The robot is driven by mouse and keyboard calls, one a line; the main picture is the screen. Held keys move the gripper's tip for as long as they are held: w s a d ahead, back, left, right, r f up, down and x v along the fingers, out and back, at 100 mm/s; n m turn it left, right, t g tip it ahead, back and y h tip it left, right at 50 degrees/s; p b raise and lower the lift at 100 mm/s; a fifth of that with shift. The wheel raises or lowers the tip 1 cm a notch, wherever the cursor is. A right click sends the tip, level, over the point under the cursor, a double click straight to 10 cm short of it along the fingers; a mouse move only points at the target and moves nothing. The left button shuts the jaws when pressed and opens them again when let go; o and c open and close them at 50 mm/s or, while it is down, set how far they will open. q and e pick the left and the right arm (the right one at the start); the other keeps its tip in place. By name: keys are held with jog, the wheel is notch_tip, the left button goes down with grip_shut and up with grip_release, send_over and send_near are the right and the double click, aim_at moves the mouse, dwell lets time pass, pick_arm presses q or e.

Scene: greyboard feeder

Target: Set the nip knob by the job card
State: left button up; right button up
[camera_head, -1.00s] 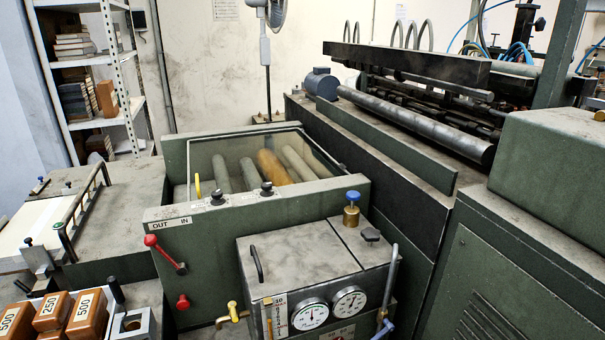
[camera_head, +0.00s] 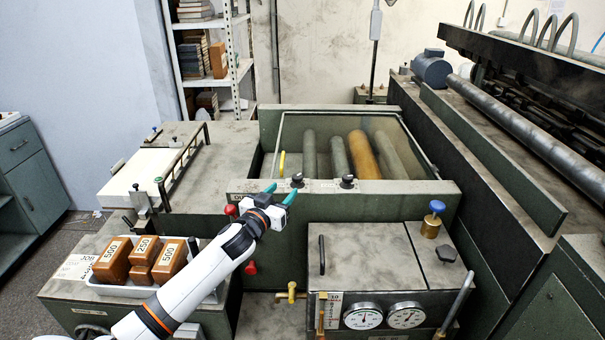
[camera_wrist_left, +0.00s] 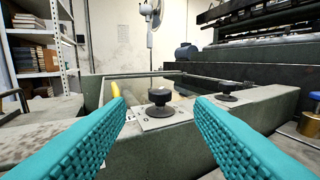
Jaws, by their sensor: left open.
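Two black nip knobs sit on top of the green feeder's front wall in the head view, a left knob (camera_head: 297,180) and a right knob (camera_head: 348,181). In the left wrist view the left knob (camera_wrist_left: 160,101) stands between my fingers and beyond their tips, on a pale marked plate; the right knob (camera_wrist_left: 227,90) is further right. My left gripper (camera_head: 280,194), with teal fingers, is open and empty, just short of the left knob. The job card (camera_head: 76,267) lies at the left, partly covered by a white tray. My right gripper is out of view.
A tray (camera_head: 112,290) holds brown weights marked 500 and 250. A red-knobbed lever (camera_head: 231,210) is close to my left gripper. A yellow handle (camera_head: 282,163) rises beside the left knob. A gauge box (camera_head: 365,250) with a brass valve stands to the right.

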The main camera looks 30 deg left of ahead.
aim_at(299, 179)
pick_arm(q)
jog(key=w, duration=0.3)
jog(key=w+p, duration=0.1)
jog(key=w, duration=0.2)
jog(key=w+a, duration=0.1)
jog(key=w, duration=0.2)
jog(key=shift+w+f, duration=0.1)
jog(key=shift+w, duration=0.15)
jog(key=c, duration=1)
jog(key=shift+f+n+y+b, duration=0.2)
jog(key=shift+n+y+b, duration=0.2)
jog(key=shift+y+b, duration=0.2)
jog(key=n+g+y+b, duration=0.2)
jog(key=n+y+b, duration=0.1)
jog(key=b, duration=0.5)
jog(key=n+g+y+b, duration=0.2)
jog(key=n+y+b, duration=0.1)
jog(key=y+b, duration=0.3)
jog(key=shift+n+g+b, duration=0.3)
jog(key=shift+g+b, duration=0.1)
jog(key=shift+b, duration=0.45)
jog(key=shift+r+n+g+y+b, duration=0.15)
jog(key=shift+n+g+y+b, duration=0.2)
jog(key=shift+b, duration=0.2)
jog(key=shift+r, duration=0.1)
jog(key=o, duration=1)
